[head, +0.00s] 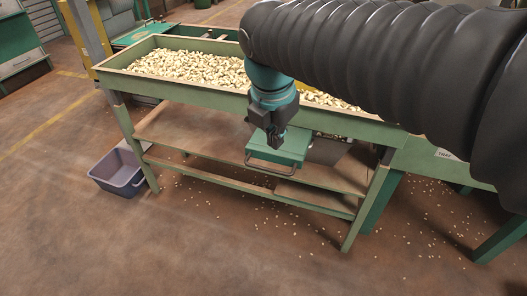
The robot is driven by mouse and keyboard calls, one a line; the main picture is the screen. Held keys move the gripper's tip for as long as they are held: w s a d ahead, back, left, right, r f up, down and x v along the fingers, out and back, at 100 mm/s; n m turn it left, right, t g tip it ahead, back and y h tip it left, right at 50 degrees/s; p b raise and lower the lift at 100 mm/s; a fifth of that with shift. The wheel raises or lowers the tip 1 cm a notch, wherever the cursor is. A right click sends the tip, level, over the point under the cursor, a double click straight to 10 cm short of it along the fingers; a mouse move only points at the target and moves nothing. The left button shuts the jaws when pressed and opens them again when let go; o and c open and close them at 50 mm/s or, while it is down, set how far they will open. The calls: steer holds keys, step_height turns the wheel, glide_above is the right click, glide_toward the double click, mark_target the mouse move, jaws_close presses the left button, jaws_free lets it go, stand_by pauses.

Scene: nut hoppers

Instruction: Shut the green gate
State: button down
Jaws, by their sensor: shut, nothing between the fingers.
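The green gate (292,153) is a flat green plate with a metal bar handle along its front edge. It juts out toward me from below the front rail of the green hopper table (190,92). My gripper (277,145) is shut and empty, pointing down over the gate near its middle. It hides part of the plate, and I cannot tell whether the fingertips touch it. The gate's rear end and the opening it covers are hidden under the table.
The table's tray holds many pale nuts (195,68). A grey container (328,150) sits partly hidden behind the gate. A blue-grey bin (118,172) stands on the floor at left. Nuts lie scattered on the floor at right. Front floor is clear; my arm covers the upper right.

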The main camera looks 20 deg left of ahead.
mark_target(263, 152)
steer(key=w+a+f+n, duration=0.1)
steer(key=f, duration=0.2)
steer(key=w+a+f+n+b, duration=0.1)
steer(key=w+f, duration=0.1)
steer(key=f, duration=0.2)
steer(key=w+a+f+n, duration=0.1)
steer(key=a+f+n, duration=0.1)
steer(key=f, duration=0.1)
steer(key=shift+w+a+f+b, duration=0.1)
steer(key=shift+w+f+b, duration=0.1)
steer(key=shift+f+b, duration=0.1)
steer(key=shift+w+r, duration=0.1)
steer(key=shift+w, duration=0.7)
